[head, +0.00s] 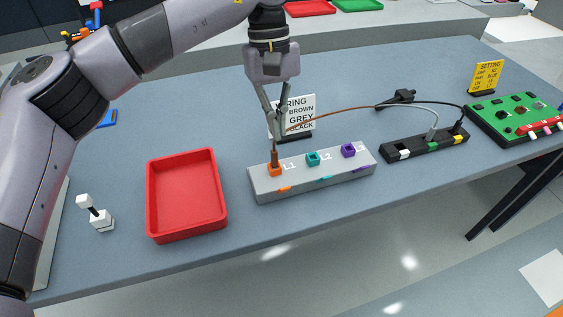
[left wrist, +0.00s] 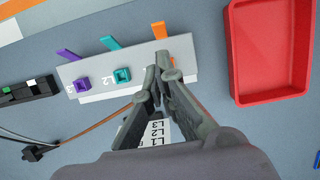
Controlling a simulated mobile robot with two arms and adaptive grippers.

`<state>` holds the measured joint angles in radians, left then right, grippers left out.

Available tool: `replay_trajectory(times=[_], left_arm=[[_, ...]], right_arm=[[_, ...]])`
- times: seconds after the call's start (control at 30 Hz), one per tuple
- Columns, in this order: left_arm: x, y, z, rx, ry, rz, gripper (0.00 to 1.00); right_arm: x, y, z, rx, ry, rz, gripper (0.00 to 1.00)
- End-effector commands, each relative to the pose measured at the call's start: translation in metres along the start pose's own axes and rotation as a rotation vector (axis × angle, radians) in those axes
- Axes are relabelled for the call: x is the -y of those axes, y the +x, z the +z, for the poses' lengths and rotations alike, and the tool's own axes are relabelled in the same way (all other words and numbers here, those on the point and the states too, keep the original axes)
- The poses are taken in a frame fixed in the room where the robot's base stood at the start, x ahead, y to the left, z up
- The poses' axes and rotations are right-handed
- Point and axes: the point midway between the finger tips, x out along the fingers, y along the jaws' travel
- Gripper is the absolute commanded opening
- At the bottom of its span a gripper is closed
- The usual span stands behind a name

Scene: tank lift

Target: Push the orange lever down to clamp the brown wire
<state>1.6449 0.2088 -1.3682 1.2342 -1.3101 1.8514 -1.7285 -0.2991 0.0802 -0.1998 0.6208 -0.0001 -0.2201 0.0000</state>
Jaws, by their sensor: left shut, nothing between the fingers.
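The grey terminal block (head: 322,184) has orange, teal and purple sockets on top. The orange lever (head: 284,189) sticks out from its near side below the orange L1 socket (head: 273,170); it also shows in the left wrist view (left wrist: 159,30). The brown wire (head: 340,112) comes from the right, and its end stands upright at the orange socket. My left gripper (head: 279,137) is shut and empty, pointing down just above and behind that socket. In the left wrist view its fingertips (left wrist: 162,58) hide the orange socket and stop short of the lever. My right gripper is out of view.
A red tray (head: 186,232) stands left of the block. A wiring sign (head: 302,106) stands behind it. A black strip (head: 425,147) with a grey wire plugged in and a green panel (head: 515,117) are to the right. A small white switch-like piece (head: 98,216) is far left.

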Motion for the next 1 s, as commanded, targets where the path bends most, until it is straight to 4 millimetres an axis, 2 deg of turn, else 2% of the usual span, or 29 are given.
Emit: replay_trajectory(times=[0.17, 0.6, 0.8, 1.0], left_arm=[[0.001, 0.014, 0.0, 0.003, -0.001, -0.002, 0.0], [0.0, 0.086, 0.001, 0.004, -0.001, 0.0, 0.0], [0.0, 0.099, 0.001, 0.002, -0.001, 0.001, 0.0], [0.0, 0.1, 0.001, 0.002, -0.001, 0.002, 0.0]], right_arm=[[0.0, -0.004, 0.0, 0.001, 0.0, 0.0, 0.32], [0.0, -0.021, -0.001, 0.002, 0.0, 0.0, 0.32], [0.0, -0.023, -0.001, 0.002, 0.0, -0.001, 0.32], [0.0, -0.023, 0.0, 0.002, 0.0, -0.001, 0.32]])
